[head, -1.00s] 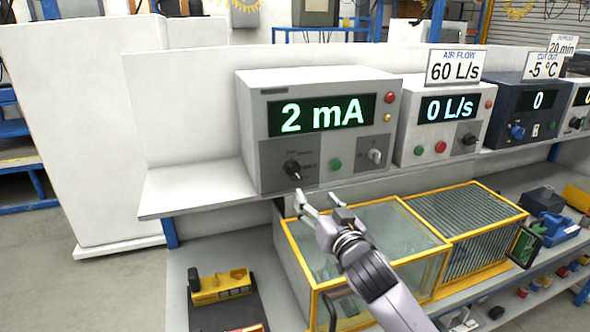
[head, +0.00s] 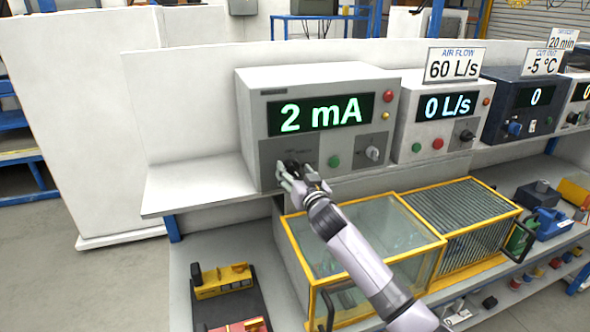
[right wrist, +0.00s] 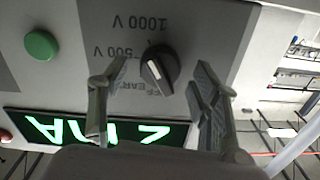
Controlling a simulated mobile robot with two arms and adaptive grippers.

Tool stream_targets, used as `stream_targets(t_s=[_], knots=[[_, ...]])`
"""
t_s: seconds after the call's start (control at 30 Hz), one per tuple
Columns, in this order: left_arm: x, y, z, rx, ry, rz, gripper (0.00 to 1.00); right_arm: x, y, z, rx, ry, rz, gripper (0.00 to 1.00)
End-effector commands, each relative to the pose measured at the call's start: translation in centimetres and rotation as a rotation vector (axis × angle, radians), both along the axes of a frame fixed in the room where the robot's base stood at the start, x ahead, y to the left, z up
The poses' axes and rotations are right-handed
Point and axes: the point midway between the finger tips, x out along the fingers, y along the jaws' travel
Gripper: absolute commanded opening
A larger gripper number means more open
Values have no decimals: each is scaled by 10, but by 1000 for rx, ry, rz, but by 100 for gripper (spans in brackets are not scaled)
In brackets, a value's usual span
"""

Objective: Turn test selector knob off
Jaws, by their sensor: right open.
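The test selector knob (right wrist: 160,70) is black with a pale pointer line, on the grey front panel of the tester (head: 245,110) whose display reads 2 mA. In the right wrist view, which is upside down, the labels 500 V and 1000 V and a partly hidden label are around it. My right gripper (head: 305,172) is at the panel in the head view. In the right wrist view its open fingers (right wrist: 160,95) are on either side of the knob with gaps, not closed on it. In the head view the fingers partly cover the knob. My left gripper is not in view.
A green button (head: 333,161) and a grey knob (head: 372,153) are right of the selector. The air flow box (head: 410,145) stands further right on the same shelf (head: 190,190). A yellow-framed glass box (head: 365,235) is below my right arm.

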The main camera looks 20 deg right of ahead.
Motion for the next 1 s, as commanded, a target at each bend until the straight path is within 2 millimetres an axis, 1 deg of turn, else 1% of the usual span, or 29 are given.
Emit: stream_targets(t_s=[0.1, 0.37, 1.0], knots=[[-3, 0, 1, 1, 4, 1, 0, 4, 0, 0, 1, 0, 0, 57], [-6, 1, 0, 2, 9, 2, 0, 4, 0, 0, 0, 0, 1, 57], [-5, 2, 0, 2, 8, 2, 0, 4, 0, 0, 0, 0, 0, 15]])
